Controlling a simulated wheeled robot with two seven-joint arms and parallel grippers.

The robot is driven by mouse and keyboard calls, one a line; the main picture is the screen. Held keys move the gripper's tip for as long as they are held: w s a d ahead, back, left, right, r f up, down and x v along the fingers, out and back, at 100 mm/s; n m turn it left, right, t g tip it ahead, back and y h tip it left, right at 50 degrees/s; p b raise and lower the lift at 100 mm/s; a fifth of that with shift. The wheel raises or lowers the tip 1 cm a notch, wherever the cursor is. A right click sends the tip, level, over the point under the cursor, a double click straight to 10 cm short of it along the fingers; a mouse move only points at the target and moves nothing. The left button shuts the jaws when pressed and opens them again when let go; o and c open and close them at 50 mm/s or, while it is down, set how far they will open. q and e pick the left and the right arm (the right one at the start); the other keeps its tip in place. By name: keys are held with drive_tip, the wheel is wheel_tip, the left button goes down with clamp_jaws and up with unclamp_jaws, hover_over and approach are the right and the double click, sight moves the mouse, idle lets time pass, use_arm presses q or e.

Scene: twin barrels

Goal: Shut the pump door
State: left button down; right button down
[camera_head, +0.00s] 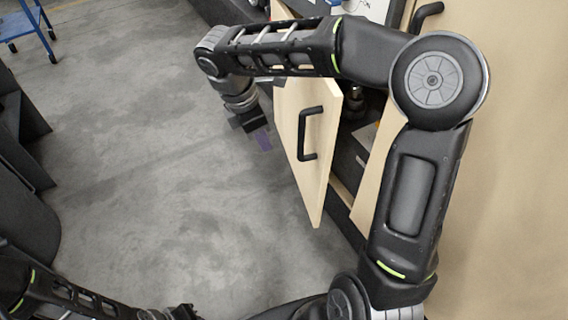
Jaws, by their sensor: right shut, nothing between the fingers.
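The pump door (322,188) is a pale wooden panel with a black bar handle (309,134). It stands ajar, swung out from the cabinet front, with a dark gap along its right side. My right arm reaches up over the door's top and bends down on its left. My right gripper (263,138) is shut and empty, just left of the door in the picture; whether it touches the panel I cannot tell. The arm hides the door's upper part. My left gripper (182,313) is at the bottom edge, partly cut off, far from the door; its fingers are unclear.
Dark fittings (350,150) show inside the cabinet behind the door. A wooden panel (510,170) fills the right side. A blue cart (22,22) stands at the top left, and dark objects (22,140) line the left edge. The grey floor (150,170) between is clear.

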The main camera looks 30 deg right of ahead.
drive_tip(key=s+d+f+b, duration=0.1)
drive_tip(key=d+f, duration=0.5)
drive_tip(key=f, duration=0.3)
drive_tip(key=shift+d, duration=0.15)
idle(0.4)
